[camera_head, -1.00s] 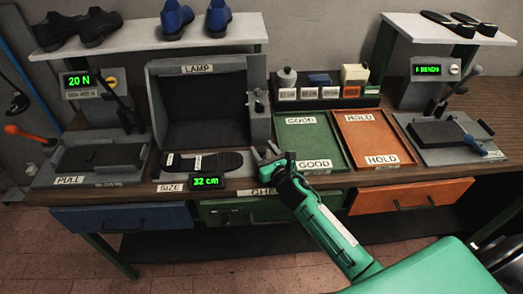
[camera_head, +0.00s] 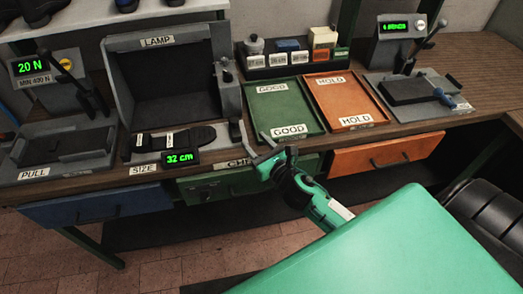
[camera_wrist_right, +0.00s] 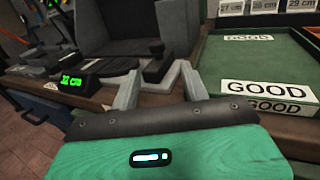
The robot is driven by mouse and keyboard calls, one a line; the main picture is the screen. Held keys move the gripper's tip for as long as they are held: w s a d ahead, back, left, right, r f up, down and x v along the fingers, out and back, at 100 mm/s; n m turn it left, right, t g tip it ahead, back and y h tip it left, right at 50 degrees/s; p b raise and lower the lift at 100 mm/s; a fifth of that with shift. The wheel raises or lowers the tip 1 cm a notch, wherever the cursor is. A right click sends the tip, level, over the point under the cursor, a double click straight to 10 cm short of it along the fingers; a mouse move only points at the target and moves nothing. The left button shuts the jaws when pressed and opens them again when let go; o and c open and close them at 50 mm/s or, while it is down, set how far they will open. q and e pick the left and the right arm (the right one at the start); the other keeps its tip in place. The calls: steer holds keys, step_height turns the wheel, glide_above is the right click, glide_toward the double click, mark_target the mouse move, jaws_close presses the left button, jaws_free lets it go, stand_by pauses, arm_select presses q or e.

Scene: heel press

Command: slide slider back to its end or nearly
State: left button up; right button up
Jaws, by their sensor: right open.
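The size gauge (camera_head: 137,157) lies at the front of the bench below the lamp box, with a dark sole (camera_head: 199,136) on it. Its display (camera_head: 180,158) reads 32 cm. The slider, a dark upright block (camera_head: 236,131), stands at the gauge's right end, apart from the sole's end. It also shows in the right wrist view (camera_wrist_right: 155,66), just beyond the fingers. My right gripper (camera_head: 257,149) is open and empty at the bench's front edge, to the right of and nearer than the slider. Whether a finger touches the slider I cannot tell. My left gripper is not in view.
The lamp box (camera_head: 168,85) rises behind the gauge. The green GOOD tray (camera_head: 284,105) and the orange HOLD tray (camera_head: 343,100) lie to the right. The pull tester (camera_head: 62,148) is at the left. Drawers (camera_head: 110,206) line the bench front.

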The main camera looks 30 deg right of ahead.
steer(key=shift+s+d, duration=0.15)
steer(key=shift+s, duration=1)
